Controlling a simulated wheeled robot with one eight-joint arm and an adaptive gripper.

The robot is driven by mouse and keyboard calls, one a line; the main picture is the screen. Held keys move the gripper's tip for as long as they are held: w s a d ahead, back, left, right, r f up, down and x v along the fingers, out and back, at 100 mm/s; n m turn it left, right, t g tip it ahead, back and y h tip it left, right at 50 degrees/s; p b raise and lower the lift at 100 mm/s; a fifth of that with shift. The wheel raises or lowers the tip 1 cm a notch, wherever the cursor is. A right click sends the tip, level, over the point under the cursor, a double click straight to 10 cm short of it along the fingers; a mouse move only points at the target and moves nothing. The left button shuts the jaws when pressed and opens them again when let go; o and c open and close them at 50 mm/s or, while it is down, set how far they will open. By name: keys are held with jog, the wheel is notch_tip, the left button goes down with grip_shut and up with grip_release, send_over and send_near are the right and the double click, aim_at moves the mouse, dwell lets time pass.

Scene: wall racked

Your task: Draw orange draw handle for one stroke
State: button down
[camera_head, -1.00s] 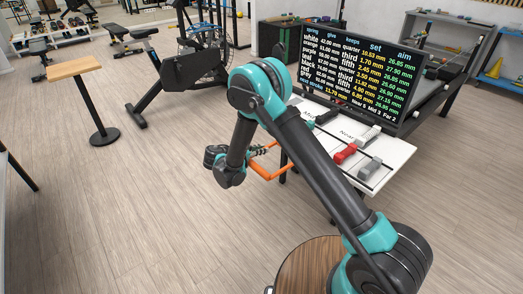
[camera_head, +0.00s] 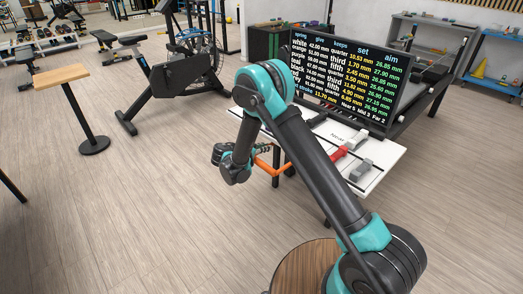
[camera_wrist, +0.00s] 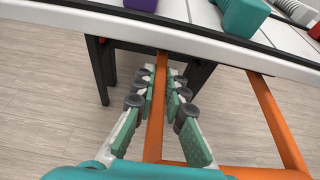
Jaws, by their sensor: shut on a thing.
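The orange draw handle (camera_wrist: 265,100) is a frame of thin bars standing out from the near edge of the white-topped table. My gripper (camera_wrist: 161,100) is shut on its left bar in the wrist view, with green finger pads on both sides of the bar. The handle's cross bar (camera_wrist: 245,172) runs to the right along the bottom of that view. In the head view the handle (camera_head: 285,172) shows only partly beside the table, and my arm hides the rest. My gripper (camera_head: 262,150) is small there, and its fingers are hard to make out.
The white table (camera_head: 385,153) carries a red block (camera_head: 340,152) and grey block (camera_head: 361,170) on tracks. A teal block (camera_wrist: 243,14) shows in the wrist view. A text screen (camera_head: 350,75) stands behind. An exercise bike (camera_head: 185,75) and small table (camera_head: 62,77) stand left, with clear floor between.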

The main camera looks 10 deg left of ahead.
jog(key=shift+w+d, duration=0.65)
jog(key=shift+w, duration=0.25)
jog(key=shift+w+d, duration=0.65)
jog(key=shift+w, duration=0.2)
jog(key=c, duration=1.5)
grip_release()
jog(key=v, duration=1.2)
